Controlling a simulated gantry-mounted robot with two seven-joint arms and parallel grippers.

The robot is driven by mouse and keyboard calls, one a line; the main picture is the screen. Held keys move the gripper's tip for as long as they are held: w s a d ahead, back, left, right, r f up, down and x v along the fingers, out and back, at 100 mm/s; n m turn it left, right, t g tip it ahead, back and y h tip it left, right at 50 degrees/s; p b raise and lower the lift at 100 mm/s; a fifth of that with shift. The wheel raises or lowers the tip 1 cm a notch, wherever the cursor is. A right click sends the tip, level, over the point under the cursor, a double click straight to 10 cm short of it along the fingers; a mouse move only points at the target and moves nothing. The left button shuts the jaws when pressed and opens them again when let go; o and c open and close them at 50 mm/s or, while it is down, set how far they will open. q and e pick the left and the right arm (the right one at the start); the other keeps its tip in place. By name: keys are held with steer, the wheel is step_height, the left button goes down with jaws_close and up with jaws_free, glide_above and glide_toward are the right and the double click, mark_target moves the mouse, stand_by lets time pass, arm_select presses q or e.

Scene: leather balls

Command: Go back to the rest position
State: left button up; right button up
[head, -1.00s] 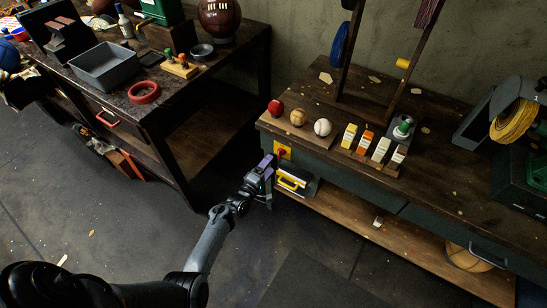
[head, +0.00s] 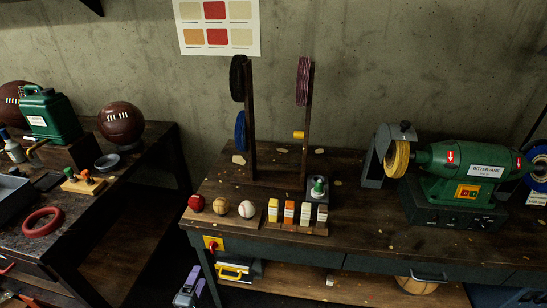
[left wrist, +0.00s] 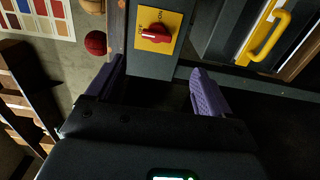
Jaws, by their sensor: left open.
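My left gripper (head: 190,286) shows at the bottom edge of the head view, below and left of the red rotary switch (head: 212,245) on its yellow plate at the workbench's front left corner. In the left wrist view the two purple fingers (left wrist: 158,82) are spread apart with nothing between them. The red switch knob (left wrist: 155,33) sits ahead of them on its yellow plate, apart from both fingers. Most of my left arm is out of the head view. My right gripper is in neither view.
The workbench (head: 350,225) holds three small balls, several small boxes and a green grinding machine (head: 460,170). A yellow handle (head: 232,271) is below its top, near my gripper. A second table (head: 105,225) stands left, with a gap between them.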

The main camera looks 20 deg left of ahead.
arm_select(q)
steer(key=s+d+f+m+g+h, duration=0.1)
steer(key=s+d+f+m+h, duration=0.2)
steer(key=s, duration=0.5)
steer(key=s+d+r+m+g+h, duration=0.1)
steer(key=s+d+r+m+g, duration=0.3)
steer(key=d+m, duration=0.25)
steer(key=s+d+r+m+g, duration=0.3)
steer(key=s+d+m, duration=0.2)
steer(key=d, duration=0.2)
steer(key=s+d+r+m+g+y, duration=0.1)
steer(key=s+d+r+m+g, duration=0.1)
steer(key=s+r+m+g, duration=0.7)
step_height(320, 180, up, 36)
steer(key=s+n+t+p, duration=0.1)
steer(key=t+p, duration=0.2)
steer(key=p, duration=3.5)
steer(key=shift+s+r+n, duration=0.2)
steer(key=shift+r+n, duration=0.05)
steer(key=shift+n, duration=0.1)
steer(key=shift+a, duration=0.1)
steer(key=shift+c, duration=0.5)
